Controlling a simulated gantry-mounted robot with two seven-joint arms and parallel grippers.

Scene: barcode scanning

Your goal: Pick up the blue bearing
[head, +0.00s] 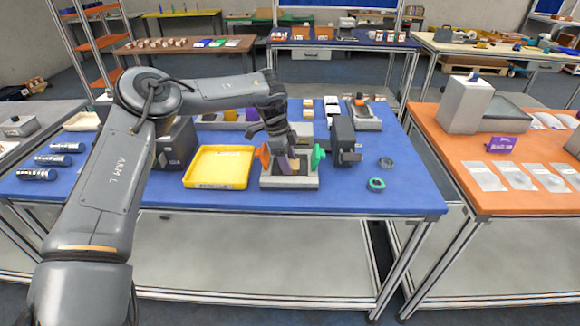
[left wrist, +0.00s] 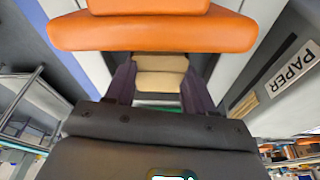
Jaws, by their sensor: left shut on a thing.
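My left gripper (head: 284,164) points down over a grey fixture (head: 268,183) with an orange knob (head: 264,156) and a green knob (head: 318,156). Its two dark purple fingers show in the left wrist view (left wrist: 160,85), with a tan surface between them. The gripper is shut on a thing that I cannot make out. I see no clearly blue bearing. A teal ring (head: 376,184) lies flat near the front right of the blue table, apart from the gripper. A dark grey ring (head: 386,162) lies behind it. My right gripper is not in view.
A yellow tray (head: 219,184) stands left of the fixture. A dark upright device (head: 344,140) stands right of it. Blue-grey cylinders (head: 52,160) lie at the left end of the blue table (head: 310,204). An orange table (head: 455,148) stands to the right. The front right is mostly clear.

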